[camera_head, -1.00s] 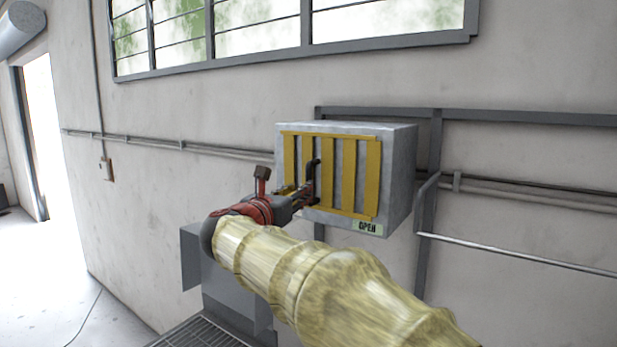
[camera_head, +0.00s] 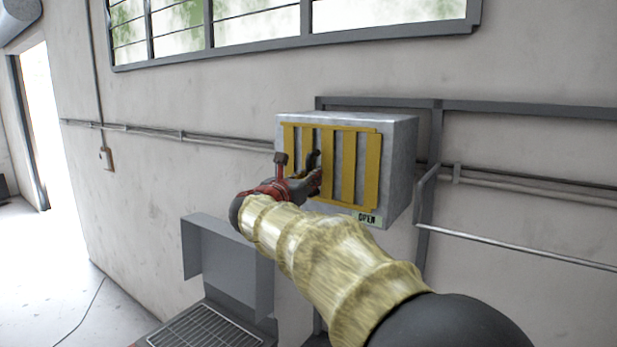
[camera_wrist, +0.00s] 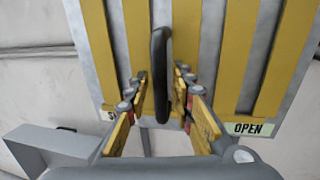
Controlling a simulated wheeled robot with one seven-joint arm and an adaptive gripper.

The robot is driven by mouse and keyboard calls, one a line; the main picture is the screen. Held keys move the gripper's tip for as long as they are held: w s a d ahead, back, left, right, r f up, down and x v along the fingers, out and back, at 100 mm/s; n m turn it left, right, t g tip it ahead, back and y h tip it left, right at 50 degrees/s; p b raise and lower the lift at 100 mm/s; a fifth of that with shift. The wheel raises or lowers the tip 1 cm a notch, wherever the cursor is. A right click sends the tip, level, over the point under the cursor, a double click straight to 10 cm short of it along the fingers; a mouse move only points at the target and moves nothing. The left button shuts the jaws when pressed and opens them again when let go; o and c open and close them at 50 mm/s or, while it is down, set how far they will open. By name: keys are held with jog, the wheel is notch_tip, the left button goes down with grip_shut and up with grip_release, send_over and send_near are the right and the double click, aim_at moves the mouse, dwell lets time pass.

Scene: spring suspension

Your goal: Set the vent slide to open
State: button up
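The vent slide is a yellow slatted plate (camera_head: 374,170) on the front of a grey metal box (camera_head: 398,165) fixed to the wall. A green OPEN label (camera_head: 367,218) is at the box's lower right corner; it also shows in the wrist view (camera_wrist: 248,129). A dark upright handle (camera_wrist: 160,75) stands out from the slats. My gripper (camera_wrist: 160,82) has its two fingers apart, one on each side of the handle, with gaps visible between fingers and handle. In the head view my gripper (camera_head: 316,178) is at the left half of the slats and partly covers the handle. A second label at lower left is mostly hidden.
A grey sheet-metal housing (camera_head: 228,265) with a floor grate (camera_head: 205,328) stands below left of the box. A grey frame (camera_head: 430,180) and a handrail (camera_head: 515,249) are to the right. Pipes (camera_head: 225,142) run along the wall.

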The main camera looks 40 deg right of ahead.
grip_shut()
dwell(0.6)
